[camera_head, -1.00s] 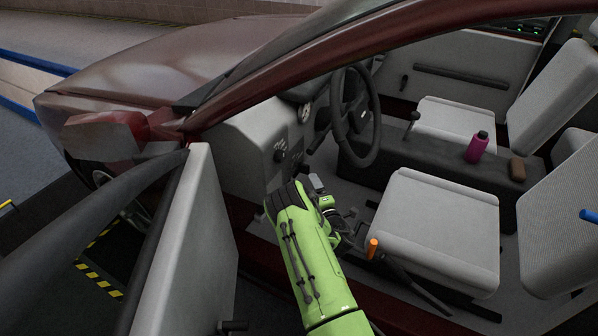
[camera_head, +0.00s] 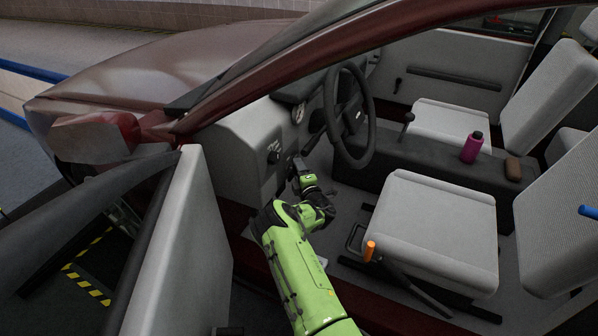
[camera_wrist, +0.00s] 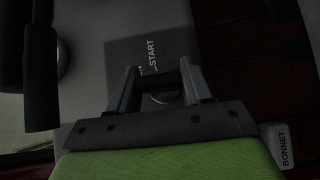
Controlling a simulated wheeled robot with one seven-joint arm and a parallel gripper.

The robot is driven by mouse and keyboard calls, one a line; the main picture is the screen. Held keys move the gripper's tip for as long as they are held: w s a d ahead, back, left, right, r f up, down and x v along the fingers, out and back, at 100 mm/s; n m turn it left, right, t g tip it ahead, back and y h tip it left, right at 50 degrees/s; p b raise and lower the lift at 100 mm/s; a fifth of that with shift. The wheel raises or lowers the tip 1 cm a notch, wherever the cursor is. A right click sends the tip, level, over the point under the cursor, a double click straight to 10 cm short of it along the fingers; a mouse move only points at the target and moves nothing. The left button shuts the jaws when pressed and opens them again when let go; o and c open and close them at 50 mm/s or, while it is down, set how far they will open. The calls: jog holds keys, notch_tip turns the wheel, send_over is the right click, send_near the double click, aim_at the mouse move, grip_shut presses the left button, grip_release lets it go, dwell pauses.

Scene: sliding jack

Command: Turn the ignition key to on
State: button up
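In the wrist view, my gripper (camera_wrist: 160,82) has its two fingers apart, pointing at the grey dash panel. A dark piece that looks like the ignition key's head (camera_wrist: 161,80) spans the gap between them. I cannot tell whether the fingers press on it. A round part, likely the ignition lock (camera_wrist: 164,97), shows just below it. A dark label (camera_wrist: 150,55) reading START lies just beyond the fingertips. In the head view, my gripper (camera_head: 298,170) is at the dash beside the steering wheel and hides the key.
The steering wheel (camera_head: 352,118) is right of my gripper. The open door (camera_head: 180,240) and seat (camera_head: 438,225) flank my arm.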

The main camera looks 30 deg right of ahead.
jog(key=c, duration=0.3)
jog(key=shift+p, duration=0.35)
jog(key=shift+c, duration=0.2)
jog(key=shift+r+p, duration=0.15)
jog(key=shift+p, duration=0.25)
jog(key=m+g+p, duration=0.1)
jog(key=p, duration=0.1)
jog(key=shift+r+p, duration=0.15)
jog(key=shift+p, duration=0.2)
jog(key=m+g+p, duration=0.1)
jog(key=p, duration=0.2)
jog(key=shift+y, duration=0.3)
jog(key=m+g+y+p, duration=0.1)
jog(key=p, duration=0.3)
jog(key=shift+m+g+p, duration=0.3)
jog(key=shift+g+p, duration=0.1)
jog(key=shift+f+m+g+y+p, duration=0.3)
jog(key=shift+m+g+y+p, duration=0.2)
jog(key=shift+p, duration=0.15)
